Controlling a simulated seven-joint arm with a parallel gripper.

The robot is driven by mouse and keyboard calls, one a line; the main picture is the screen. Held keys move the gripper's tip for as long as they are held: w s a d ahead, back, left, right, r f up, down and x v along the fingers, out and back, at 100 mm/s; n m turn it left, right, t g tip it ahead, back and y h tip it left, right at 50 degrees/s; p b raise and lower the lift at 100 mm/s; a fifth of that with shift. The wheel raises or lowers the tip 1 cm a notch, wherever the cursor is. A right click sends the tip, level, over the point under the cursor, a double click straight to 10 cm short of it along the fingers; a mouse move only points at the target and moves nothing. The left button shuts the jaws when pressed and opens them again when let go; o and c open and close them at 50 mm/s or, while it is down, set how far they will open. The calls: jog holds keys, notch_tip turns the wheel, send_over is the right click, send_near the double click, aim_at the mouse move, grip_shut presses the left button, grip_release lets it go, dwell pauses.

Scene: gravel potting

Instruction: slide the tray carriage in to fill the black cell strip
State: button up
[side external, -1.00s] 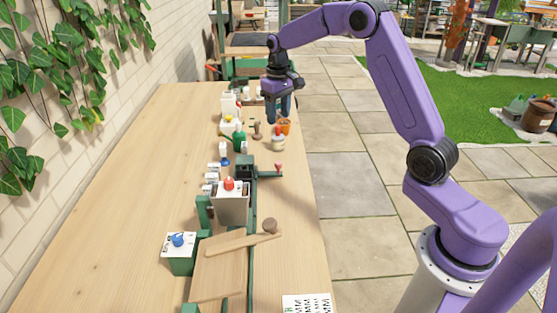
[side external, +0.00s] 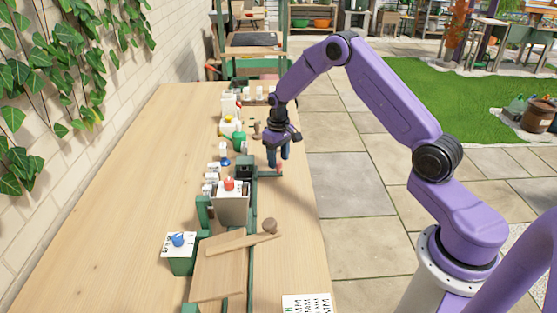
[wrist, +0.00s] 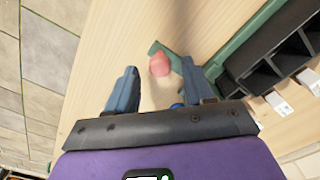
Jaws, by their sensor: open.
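My gripper (side external: 279,160) is open just above the knob. In the wrist view my blue fingers stand apart, with the knob (wrist: 159,65) in line with the gap, beyond the fingertips. I cannot tell the exact height between them.
A grey hopper (side external: 232,208) with a red-topped lid stands beside the green rail (side external: 252,230). A wooden board (side external: 220,272) with a wooden stick across it is in front. Bottles stand behind. The table's left side is clear.

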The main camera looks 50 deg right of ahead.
jog(key=shift+f, duration=0.65)
grip_shut()
jog(key=s+a, duration=1.9)
jog(key=shift+s+a, duration=0.3)
jog(key=shift+s, duration=0.05)
grip_release()
jog(key=shift+r, duration=0.1)
notch_tip(320, 180, up, 17)
jog(key=shift+r, duration=0.15)
dwell(0.3)
